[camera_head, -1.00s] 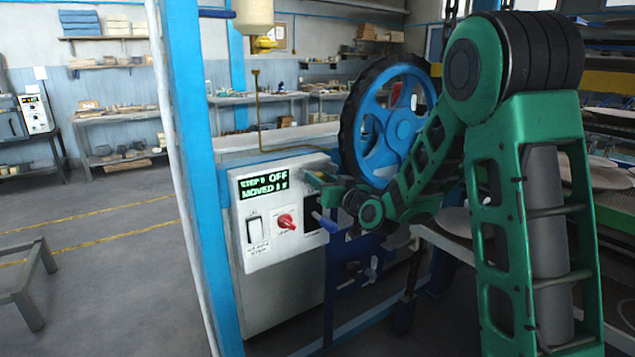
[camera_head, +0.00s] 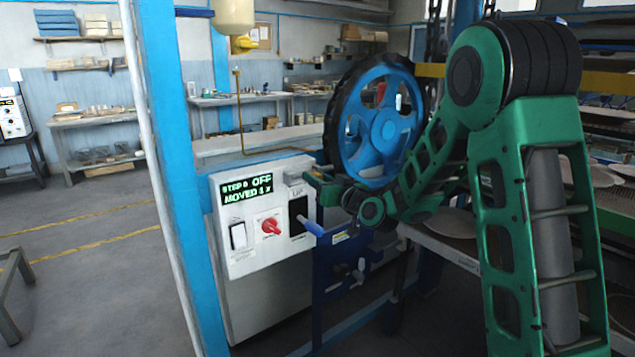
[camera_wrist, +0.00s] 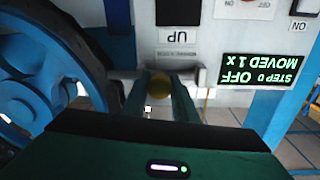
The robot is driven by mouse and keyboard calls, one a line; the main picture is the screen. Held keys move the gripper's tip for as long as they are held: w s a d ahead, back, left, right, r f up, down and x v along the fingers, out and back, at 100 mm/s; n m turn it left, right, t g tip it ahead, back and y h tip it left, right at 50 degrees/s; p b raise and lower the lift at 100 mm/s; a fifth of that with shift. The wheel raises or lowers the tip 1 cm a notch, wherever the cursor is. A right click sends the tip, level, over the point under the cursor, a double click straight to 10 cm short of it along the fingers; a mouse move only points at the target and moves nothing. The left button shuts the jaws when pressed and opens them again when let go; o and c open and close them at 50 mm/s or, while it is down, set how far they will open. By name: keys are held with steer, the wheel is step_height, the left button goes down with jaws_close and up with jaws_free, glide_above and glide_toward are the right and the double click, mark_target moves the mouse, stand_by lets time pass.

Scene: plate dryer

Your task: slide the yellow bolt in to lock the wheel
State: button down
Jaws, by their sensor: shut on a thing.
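The yellow bolt's round knob (camera_wrist: 160,81) shows between the two green fingers of my gripper (camera_wrist: 161,88) in the wrist view. The fingers are shut on it. A pale horizontal bar (camera_wrist: 205,75) runs beside the knob. In the head view my gripper (camera_head: 314,181) is at the right edge of the control box, and the bolt is hidden there. The blue spoked wheel (camera_head: 381,121) with its dark rim stands just behind and right of my gripper. Part of the wheel also shows at left in the wrist view (camera_wrist: 28,70). I cannot tell whether the bolt reaches the wheel.
The white control box (camera_head: 262,210) carries a red knob (camera_head: 269,226), a switch (camera_head: 238,236) and a display reading OFF. A blue handle (camera_head: 324,232) juts out below my gripper. A blue post (camera_head: 172,150) stands left of the box. The floor at left is mostly open.

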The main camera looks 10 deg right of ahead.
steer(key=shift+d, duration=0.35)
steer(key=c, duration=1.7)
jaws_free()
steer(key=shift+w, duration=0.1)
steer(key=v, duration=1)
steer(key=shift+s, duration=0.4)
steer(key=shift+a, duration=0.1)
